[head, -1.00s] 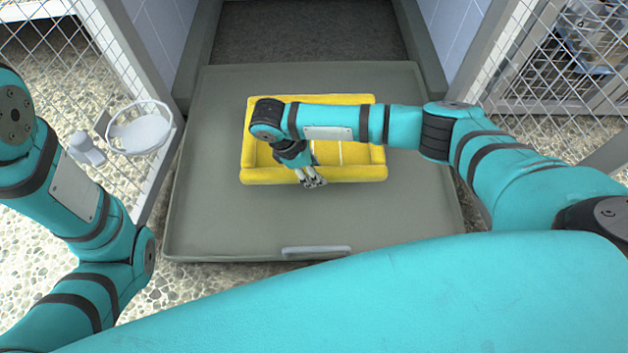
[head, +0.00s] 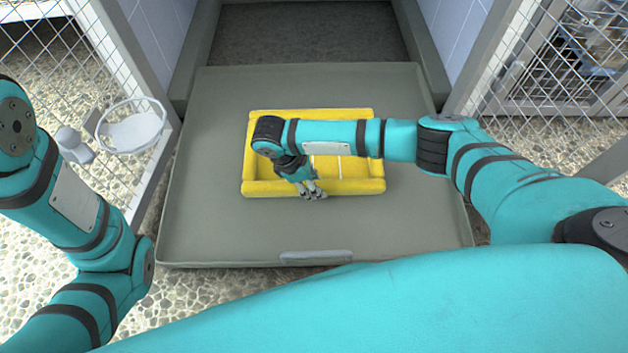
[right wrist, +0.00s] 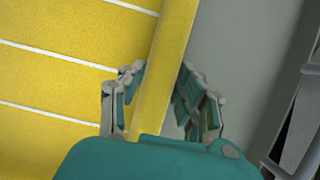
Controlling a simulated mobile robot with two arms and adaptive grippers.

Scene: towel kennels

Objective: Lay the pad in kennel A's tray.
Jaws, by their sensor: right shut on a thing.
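The pad (head: 345,187) is yellow, with a raised rim and white lines across its middle. It is over the grey tray (head: 215,220), its edges inside the tray's outline. I cannot tell whether it rests on the tray or hangs just above. My right gripper (head: 313,190) is at the pad's near rim and shut on it. In the right wrist view the fingers (right wrist: 160,92) stand on both sides of the rim (right wrist: 168,60). My right arm hides part of the pad's middle. My left arm shows at the left, but its gripper is not in view.
The tray has a pale handle (head: 317,257) at its front and juts from the kennel opening (head: 310,32). Mesh doors stand at the left (head: 150,95) and right (head: 500,65). A white bowl in a ring (head: 132,130) hangs on the left door. Bare tray surrounds the pad.

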